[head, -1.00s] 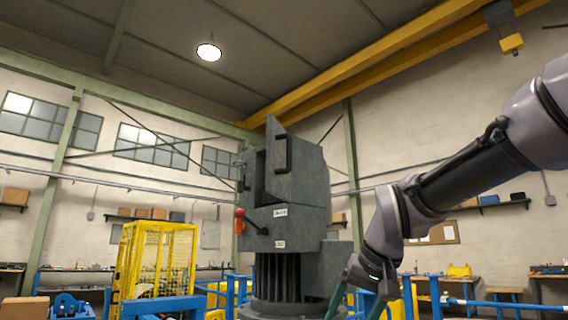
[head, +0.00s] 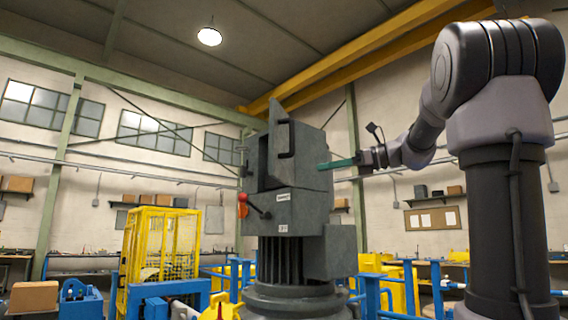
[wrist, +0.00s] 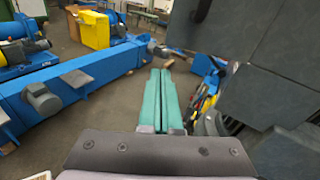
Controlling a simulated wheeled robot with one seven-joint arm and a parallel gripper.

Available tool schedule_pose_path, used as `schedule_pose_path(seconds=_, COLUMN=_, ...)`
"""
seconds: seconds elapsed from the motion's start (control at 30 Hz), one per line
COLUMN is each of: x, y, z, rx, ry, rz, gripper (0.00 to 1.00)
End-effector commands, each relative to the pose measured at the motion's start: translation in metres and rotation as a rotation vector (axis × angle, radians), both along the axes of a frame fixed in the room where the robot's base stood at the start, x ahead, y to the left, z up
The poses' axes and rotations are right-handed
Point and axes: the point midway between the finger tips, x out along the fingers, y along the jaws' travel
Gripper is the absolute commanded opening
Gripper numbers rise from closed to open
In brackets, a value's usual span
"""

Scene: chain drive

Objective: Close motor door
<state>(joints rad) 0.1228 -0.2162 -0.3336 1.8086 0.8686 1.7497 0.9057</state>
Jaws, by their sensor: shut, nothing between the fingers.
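The grey motor housing (head: 312,155) stands in the middle of the head view on a ribbed column. Its door (head: 279,145) is swung open at the front and carries a dark curved handle; a dark opening shows beside it. A lever with a red knob (head: 243,197) sticks out below on the left. My gripper (head: 322,166) has its green fingers together and empty, pointing left at the housing's right side in the head view. In the wrist view the green fingers (wrist: 160,88) lie side by side, with the grey housing (wrist: 285,80) to their right. Whether they touch it, I cannot tell.
A yellow cage (head: 160,245) stands at the left. Blue rails (head: 400,290) and yellow equipment surround the housing's base.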

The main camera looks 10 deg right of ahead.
Motion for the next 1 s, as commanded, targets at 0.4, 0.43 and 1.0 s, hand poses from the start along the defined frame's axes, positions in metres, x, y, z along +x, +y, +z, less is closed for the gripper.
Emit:
schedule_pose_path(seconds=0.4, x=0.027, y=0.015, z=0.029, rx=0.138, ry=0.038, rz=0.007, gripper=0.00)
schedule_pose_path(seconds=0.43, x=0.030, y=0.021, z=0.029, rx=0.138, ry=0.039, rz=0.008, gripper=0.00)
schedule_pose_path(seconds=1.0, x=0.080, y=0.102, z=0.029, rx=0.136, ry=0.037, rz=0.004, gripper=0.00)
